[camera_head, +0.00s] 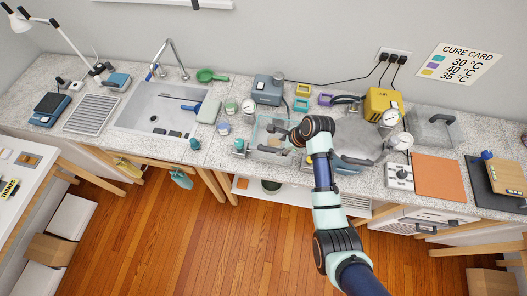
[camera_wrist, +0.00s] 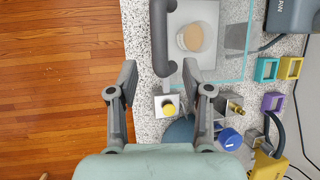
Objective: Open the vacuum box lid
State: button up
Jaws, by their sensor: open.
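The vacuum box (camera_head: 259,127) is a clear-walled box on the counter, left of my wrist in the head view. In the wrist view its clear wall (camera_wrist: 247,42) is at the top, with a cup of tan material (camera_wrist: 190,37) inside. A dark grey bar handle (camera_wrist: 159,35) runs along the box's front side. My gripper (camera_wrist: 158,84) is open, its fingers apart on either side of the line of the handle's near end. No contact with the handle can be made out. My arm partly covers the box in the head view.
A yellow knob (camera_wrist: 169,108) on a white plate sits below the handle, close to my right finger. A brass fitting (camera_wrist: 233,106) and small coloured frames (camera_wrist: 266,69) lie to the right. A grey pump (camera_head: 268,89) stands behind the box. The wood floor (camera_wrist: 50,80) is clear.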

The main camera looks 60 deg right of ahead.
aim_at(274, 150)
jog(key=x, duration=0.6)
jog(key=shift+w+f+b, duration=0.2)
jog(key=shift+f+b, duration=0.15)
grip_shut()
